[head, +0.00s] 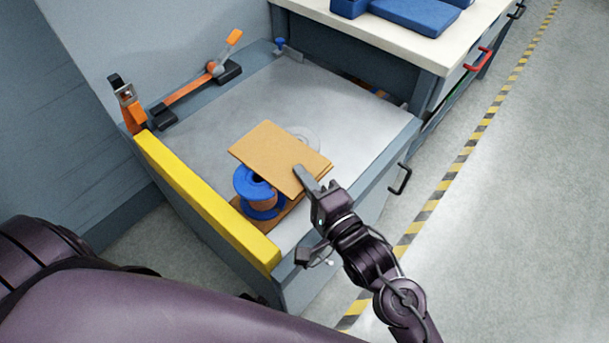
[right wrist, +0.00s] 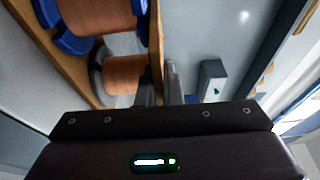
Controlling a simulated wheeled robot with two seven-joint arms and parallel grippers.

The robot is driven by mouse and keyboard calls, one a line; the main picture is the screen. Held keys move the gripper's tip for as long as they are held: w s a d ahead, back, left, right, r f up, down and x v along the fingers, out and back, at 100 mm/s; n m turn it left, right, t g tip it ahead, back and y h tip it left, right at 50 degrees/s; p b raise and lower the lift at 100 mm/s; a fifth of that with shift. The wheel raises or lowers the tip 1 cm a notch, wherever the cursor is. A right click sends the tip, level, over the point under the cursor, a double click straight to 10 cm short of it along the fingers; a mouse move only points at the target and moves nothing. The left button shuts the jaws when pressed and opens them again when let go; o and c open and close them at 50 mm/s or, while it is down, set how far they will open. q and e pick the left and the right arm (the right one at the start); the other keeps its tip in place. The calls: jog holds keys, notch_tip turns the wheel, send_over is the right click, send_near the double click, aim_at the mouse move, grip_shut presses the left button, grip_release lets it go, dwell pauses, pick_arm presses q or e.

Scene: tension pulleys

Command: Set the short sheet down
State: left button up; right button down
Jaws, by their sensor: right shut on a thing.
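A tan rectangular sheet (head: 275,152) is gripped at its right edge by my right gripper (head: 308,180). In the head view it overlaps a blue-flanged spool (head: 250,183) with copper-coloured winding. Whether the sheet touches the spool I cannot tell. In the right wrist view the sheet (right wrist: 156,45) shows edge-on, running up from the fingers. The blue spool (right wrist: 98,15) and a grey-flanged copper spool (right wrist: 125,75) lie to its left. Another tan board (right wrist: 75,70) lies beyond the spools. My left gripper is out of view.
The grey bench surface (head: 215,135) has a yellow front bar (head: 205,200). A white-topped cabinet (head: 400,35) with blue boxes stands behind. Bench surface left of the sheet is clear.

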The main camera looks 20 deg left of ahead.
jog(key=shift+f, duration=0.15)
jog(key=c, duration=1.5)
grip_release()
